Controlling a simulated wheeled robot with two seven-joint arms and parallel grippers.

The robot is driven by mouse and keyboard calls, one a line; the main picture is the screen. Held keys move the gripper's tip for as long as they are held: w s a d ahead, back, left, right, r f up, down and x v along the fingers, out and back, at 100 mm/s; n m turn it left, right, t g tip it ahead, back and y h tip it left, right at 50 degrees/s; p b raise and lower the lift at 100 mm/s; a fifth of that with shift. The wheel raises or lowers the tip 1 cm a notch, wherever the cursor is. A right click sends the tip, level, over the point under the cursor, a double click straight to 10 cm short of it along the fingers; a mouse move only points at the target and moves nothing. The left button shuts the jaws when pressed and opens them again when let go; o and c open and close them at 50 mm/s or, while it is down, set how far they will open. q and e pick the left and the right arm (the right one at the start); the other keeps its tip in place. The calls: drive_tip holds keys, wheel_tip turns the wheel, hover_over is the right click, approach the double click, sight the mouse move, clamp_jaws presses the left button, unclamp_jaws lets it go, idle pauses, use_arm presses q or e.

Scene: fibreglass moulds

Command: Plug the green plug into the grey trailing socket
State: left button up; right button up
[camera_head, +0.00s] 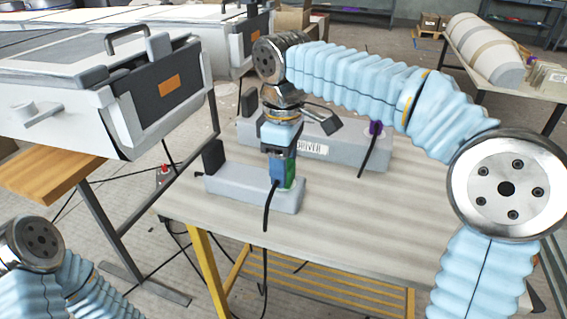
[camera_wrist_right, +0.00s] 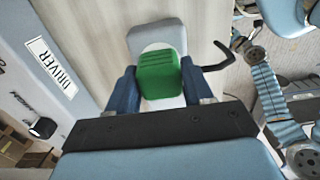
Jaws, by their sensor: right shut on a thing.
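The green plug (camera_head: 290,171) is held upright between the fingers of my right gripper (camera_head: 283,160), which is shut on it. In the right wrist view the plug (camera_wrist_right: 158,75) sits between both dark blue fingers (camera_wrist_right: 158,88). The grey trailing socket (camera_head: 232,188) lies on the table; its right end is directly below the plug. In the wrist view its rounded grey end (camera_wrist_right: 157,38) shows beyond the plug. The plug's lower end overlaps the socket in view; I cannot tell whether it is inserted. A black cable (camera_head: 268,206) hangs from the plug. My left gripper is out of view.
A black plug (camera_head: 213,157) stands at the socket's left end. The table's right part (camera_head: 370,215) is clear.

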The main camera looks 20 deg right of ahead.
drive_tip(key=o, duration=1.1)
drive_tip(key=shift+c, duration=0.2)
wheel_tip(320, 180, up, 14)
drive_tip(key=p, duration=0.4)
drive_tip(key=shift+f, duration=0.15)
